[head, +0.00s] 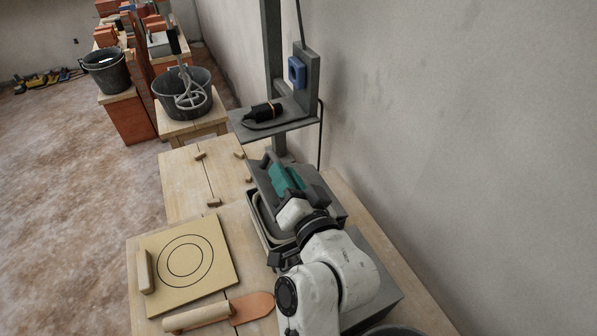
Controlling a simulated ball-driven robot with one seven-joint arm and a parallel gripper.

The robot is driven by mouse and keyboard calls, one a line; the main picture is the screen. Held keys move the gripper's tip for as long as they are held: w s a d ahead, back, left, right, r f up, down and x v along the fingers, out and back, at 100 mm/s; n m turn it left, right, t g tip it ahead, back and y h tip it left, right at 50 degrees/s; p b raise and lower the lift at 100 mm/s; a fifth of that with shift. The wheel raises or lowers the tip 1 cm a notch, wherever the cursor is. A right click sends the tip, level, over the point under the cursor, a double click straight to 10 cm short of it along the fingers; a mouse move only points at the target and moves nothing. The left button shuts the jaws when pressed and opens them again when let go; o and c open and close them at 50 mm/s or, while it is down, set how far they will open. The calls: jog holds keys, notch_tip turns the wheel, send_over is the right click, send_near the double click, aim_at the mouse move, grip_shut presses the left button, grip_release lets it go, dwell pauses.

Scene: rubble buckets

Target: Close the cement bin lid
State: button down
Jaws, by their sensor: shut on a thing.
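The cement bin (256,228) is a dark grey box on the wooden bench. A strip of its open rim and pale inside shows on the left; my arm hides its near side. Its dark grey lid (326,198) is tilted above the bin's far right part, apart from the rim on the left.
A board with circles (212,262), a rolling-pin-like tool (197,316) and an orange trowel-shaped piece (254,307) lie left of the bin. Behind stand a post shelf with a black tool (262,113) and a bucket with a mixer (170,95). The wall (450,150) is close on the right.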

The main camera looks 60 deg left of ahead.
jog(key=shift+s+a+f+n+b, duration=0.1)
jog(key=shift+s+f+n+b, duration=0.25)
jog(key=shift+s+f+n, duration=0.25)
jog(key=c, duration=1.1)
grip_release()
jog(key=d, duration=0.3)
jog(key=s+d+b, duration=0.1)
jog(key=d, duration=0.6)
jog(key=shift+s+d+b, duration=0.3)
jog(key=shift+d+b, duration=0.05)
